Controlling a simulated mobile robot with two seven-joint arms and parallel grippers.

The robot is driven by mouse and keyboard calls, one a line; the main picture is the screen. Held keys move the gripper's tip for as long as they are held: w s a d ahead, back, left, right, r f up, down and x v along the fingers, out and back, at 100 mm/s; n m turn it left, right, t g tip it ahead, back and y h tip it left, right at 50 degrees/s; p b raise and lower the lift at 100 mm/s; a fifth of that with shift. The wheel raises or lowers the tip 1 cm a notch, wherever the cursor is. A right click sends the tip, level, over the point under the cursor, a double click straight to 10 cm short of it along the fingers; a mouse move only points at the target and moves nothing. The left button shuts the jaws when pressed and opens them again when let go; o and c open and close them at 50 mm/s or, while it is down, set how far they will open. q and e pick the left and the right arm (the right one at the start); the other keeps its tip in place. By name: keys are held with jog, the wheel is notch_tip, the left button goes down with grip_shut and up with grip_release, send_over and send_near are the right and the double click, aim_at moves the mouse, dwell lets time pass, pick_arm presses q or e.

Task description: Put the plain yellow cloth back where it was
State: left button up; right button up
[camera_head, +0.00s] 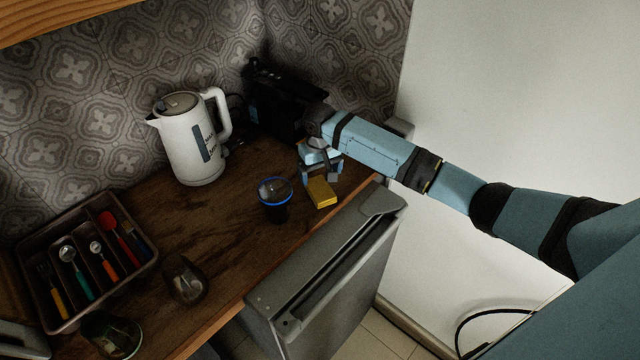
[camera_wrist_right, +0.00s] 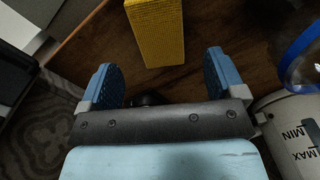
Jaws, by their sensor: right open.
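The plain yellow cloth (camera_head: 321,192) is a small folded block lying on the wooden counter (camera_head: 150,218), near its front edge. It also shows in the right wrist view (camera_wrist_right: 155,30), ahead of the fingers. My right gripper (camera_head: 321,177) is above the counter, right at the back end of the cloth. In the right wrist view its two blue fingers (camera_wrist_right: 160,78) are spread wide with nothing between them, and the cloth lies beyond the fingertips. My left gripper does not show.
A dark cup with a blue rim (camera_head: 275,205) stands just left of the cloth. A white kettle (camera_head: 192,140) and a black appliance (camera_head: 280,100) stand behind. A cutlery tray (camera_head: 143,272) and glasses (camera_head: 184,280) are at the left. An open dishwasher door (camera_head: 340,270) is below the front edge.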

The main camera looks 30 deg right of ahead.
aim_at(320, 189)
notch_tip(320, 189, up, 6)
jog(key=shift+f, duration=0.15)
dwell(0.6)
